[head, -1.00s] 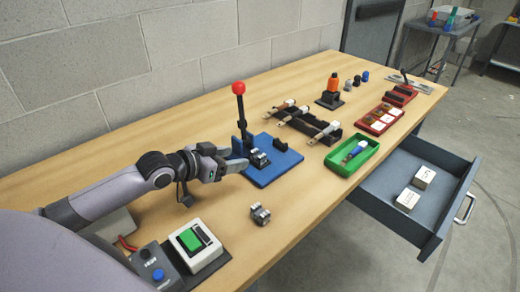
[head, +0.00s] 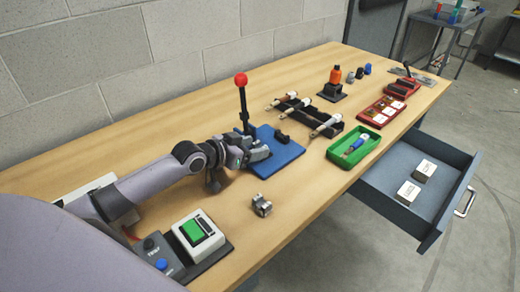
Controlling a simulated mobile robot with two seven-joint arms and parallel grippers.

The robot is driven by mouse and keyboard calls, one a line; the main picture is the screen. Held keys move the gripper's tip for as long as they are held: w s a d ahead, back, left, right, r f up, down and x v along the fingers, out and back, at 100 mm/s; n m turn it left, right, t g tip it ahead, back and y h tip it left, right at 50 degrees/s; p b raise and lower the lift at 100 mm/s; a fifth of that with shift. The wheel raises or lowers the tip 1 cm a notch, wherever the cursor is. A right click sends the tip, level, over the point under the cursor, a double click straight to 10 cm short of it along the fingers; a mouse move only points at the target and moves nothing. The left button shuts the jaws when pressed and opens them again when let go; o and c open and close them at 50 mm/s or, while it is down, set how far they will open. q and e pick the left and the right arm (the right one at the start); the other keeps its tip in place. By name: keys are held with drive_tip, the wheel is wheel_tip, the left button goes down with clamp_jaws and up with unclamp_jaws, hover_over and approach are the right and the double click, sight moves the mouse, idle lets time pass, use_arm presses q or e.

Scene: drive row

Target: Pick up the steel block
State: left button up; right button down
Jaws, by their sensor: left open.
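A small grey steel block (head: 261,206) with a notched shape lies on the wooden bench, in front of the blue plate (head: 285,160). Nothing touches it. My left gripper (head: 262,151) is over the left part of the blue plate, beside the base of the red-knobbed lever (head: 242,100). It is behind the steel block in the picture and apart from it. Its jaws are open; the fingertips are small and hard to make out. My right gripper is not in view.
A green-button box (head: 197,233) and a grey control box (head: 158,255) stand near the front left. A green tray (head: 372,153) is to the right, above an open drawer (head: 435,227). Bench around the steel block is clear.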

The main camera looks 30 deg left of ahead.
use_arm(q)
drive_tip(key=shift+r, duration=0.1)
drive_tip(key=c, duration=1)
drive_tip(key=shift+r, duration=0.1)
wheel_tip(320, 180, up, 20)
